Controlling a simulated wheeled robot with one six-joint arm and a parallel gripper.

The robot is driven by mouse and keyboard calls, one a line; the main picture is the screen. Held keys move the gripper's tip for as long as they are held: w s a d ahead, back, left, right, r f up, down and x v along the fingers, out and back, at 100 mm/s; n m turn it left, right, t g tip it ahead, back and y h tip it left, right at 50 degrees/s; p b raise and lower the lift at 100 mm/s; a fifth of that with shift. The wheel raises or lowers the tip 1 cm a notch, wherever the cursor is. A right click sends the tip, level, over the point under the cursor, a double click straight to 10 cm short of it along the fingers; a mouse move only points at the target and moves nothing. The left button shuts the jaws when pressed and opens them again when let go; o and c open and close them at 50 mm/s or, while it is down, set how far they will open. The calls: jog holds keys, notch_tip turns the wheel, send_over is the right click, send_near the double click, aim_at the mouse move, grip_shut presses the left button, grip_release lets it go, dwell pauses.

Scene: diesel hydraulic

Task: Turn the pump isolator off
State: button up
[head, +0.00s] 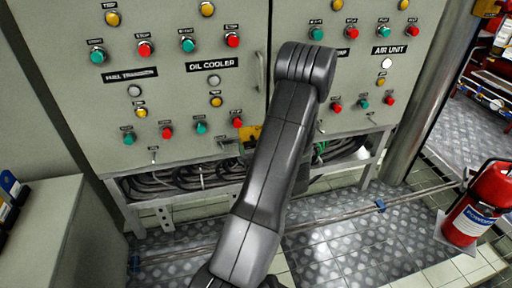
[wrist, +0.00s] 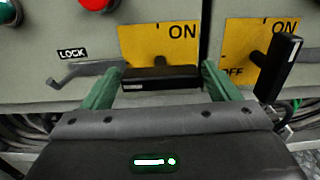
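Two yellow switch plates show in the wrist view, a left plate (wrist: 145,43) and a right plate (wrist: 237,40). Each has a black handle. The left handle (wrist: 160,79) lies level near that plate's lower edge, under the word ON. The right handle (wrist: 279,67) stands steeply tilted, between ON and OFF. No label names the pump isolator. My gripper (wrist: 162,74) has its green fingers wide apart, one at each end of the left handle; contact is not clear. In the head view, my arm hides the gripper and most of a yellow plate (head: 247,134).
A metal latch lever (wrist: 80,74) by a LOCK label sticks out left of my gripper. Cables (head: 180,180) run below the cabinet (head: 190,85). A fire extinguisher (head: 482,205) stands at right. The chequered floor (head: 350,255) before it is clear.

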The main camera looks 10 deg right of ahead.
jog(key=shift+o, duration=0.8)
jog(key=s+p, duration=0.1)
jog(key=s, duration=1.2)
jog(key=shift+s+d+p, duration=0.2)
jog(key=shift+s+p, duration=0.15)
jog(key=shift+s, duration=0.05)
jog(key=s+b, duration=0.2)
jog(key=s, duration=0.6)
jog(key=shift+d+b, duration=0.15)
jog(key=shift+b, duration=0.15)
